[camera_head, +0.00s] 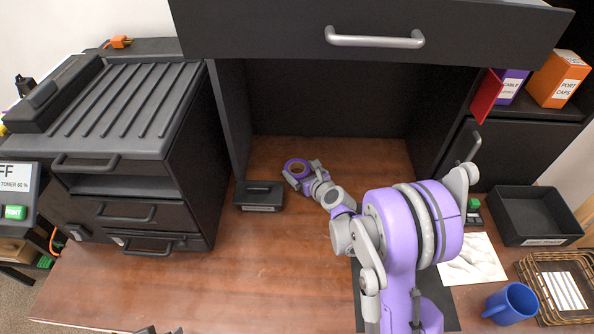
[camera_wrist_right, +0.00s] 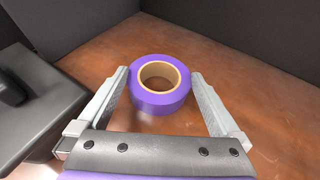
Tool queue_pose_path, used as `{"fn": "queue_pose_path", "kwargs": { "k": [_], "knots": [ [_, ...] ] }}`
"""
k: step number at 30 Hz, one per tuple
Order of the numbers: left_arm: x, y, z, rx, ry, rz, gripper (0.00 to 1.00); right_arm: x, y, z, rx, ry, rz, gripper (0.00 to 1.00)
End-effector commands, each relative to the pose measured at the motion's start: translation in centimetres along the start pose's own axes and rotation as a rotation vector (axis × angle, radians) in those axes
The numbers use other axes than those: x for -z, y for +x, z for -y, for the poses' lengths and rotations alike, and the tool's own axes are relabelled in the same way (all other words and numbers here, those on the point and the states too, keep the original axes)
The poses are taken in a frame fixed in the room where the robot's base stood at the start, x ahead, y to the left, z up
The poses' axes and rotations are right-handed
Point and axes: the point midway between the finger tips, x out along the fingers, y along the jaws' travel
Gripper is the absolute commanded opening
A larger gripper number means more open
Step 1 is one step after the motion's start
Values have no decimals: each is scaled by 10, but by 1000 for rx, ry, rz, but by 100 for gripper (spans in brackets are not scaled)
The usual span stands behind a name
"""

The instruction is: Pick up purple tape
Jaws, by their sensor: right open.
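The purple tape (camera_head: 288,164) is a roll with a tan core, lying flat on the brown desk under the black shelf. In the right wrist view the tape (camera_wrist_right: 160,104) sits between the finger ends of my right gripper (camera_wrist_right: 160,76). The fingers are open, one on each side of the roll, and it is not gripped. In the head view my right gripper (camera_head: 300,174) reaches the tape from the front right. Only small grey tips, likely of my left gripper (camera_head: 160,331), show at the bottom edge.
A small black box (camera_head: 259,196) stands just left of the tape. A printer (camera_head: 120,110) is at the left. A black tray (camera_head: 540,212), a blue mug (camera_head: 511,303) and a wire basket (camera_head: 530,272) are at the right. The front left desk (camera_head: 200,290) is clear.

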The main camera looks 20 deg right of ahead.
Motion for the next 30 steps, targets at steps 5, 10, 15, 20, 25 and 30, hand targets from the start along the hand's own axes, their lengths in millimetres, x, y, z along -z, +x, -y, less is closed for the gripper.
{"fn": "queue_pose_path", "kwargs": {
  "k": [5,10,15,20,25,30],
  "knots": [
    [0,0,0,0,0,0,50,0,13,-1,-1,-2,-1,100],
    [0,0,0,0,0,0,50,0,13,-1,-1,-2,-1,100],
    [0,0,0,0,0,0,50,0,13,0,-1,-2,-1,75],
    [0,0,0,0,0,0,50,0,13,0,-1,-2,-1,46],
    [0,0,0,0,0,0,50,0,13,0,-1,-2,-1,31],
    [0,0,0,0,0,0,50,-2,12,0,-1,-2,-1,31]
  ]
}}
